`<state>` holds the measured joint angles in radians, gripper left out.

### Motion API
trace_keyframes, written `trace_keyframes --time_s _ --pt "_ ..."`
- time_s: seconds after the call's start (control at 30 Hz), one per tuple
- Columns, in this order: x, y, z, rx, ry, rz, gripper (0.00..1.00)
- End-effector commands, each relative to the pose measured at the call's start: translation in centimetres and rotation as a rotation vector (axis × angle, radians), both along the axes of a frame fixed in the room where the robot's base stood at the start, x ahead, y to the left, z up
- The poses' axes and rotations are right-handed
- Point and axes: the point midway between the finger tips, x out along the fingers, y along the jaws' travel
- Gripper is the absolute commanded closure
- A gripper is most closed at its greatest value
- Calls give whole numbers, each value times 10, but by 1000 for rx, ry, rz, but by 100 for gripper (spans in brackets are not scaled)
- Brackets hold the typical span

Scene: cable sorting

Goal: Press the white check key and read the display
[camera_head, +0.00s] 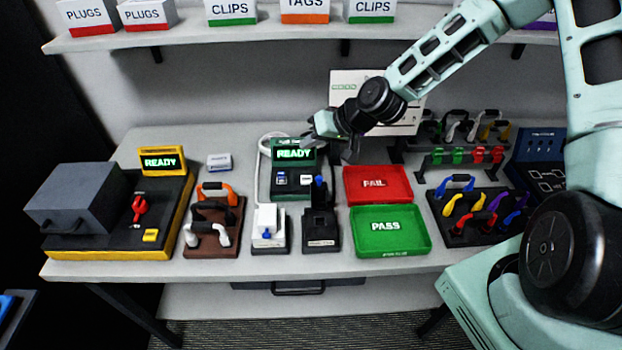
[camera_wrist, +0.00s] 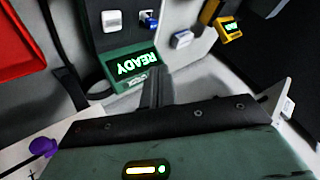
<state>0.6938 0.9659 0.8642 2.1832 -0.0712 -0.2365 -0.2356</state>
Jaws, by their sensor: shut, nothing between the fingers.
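The green tester (camera_head: 292,166) stands at the back middle of the table, with a lit display (camera_head: 293,154) that reads READY in green. Below the display, the white check key (camera_head: 306,180) is on the right and a blue key (camera_head: 281,179) on the left. In the wrist view the tester is upside down, with the display (camera_wrist: 132,66), the white key (camera_wrist: 112,20) and the blue key (camera_wrist: 149,18). My gripper (camera_head: 348,152) is shut and empty, above and right of the tester. In the wrist view its fingertips (camera_wrist: 156,75) show beside the display, apart from both keys.
A red FAIL tray (camera_head: 377,185) and green PASS tray (camera_head: 389,231) lie to the right. A black fixture (camera_head: 321,228) and a white plug block (camera_head: 269,228) stand in front of the tester. A yellow-edged machine (camera_head: 120,210), also showing READY, is at left. A shelf (camera_head: 300,32) hangs above.

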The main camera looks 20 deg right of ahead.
Motion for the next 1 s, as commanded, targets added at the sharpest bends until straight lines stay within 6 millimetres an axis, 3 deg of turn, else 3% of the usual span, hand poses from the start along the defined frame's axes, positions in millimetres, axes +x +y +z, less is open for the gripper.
trace_keyframes --time_s 0.37,1.0 --pt "-1 0 -8 -1 2 2 100" --pt "-1 1 -84 -1 2 2 100"
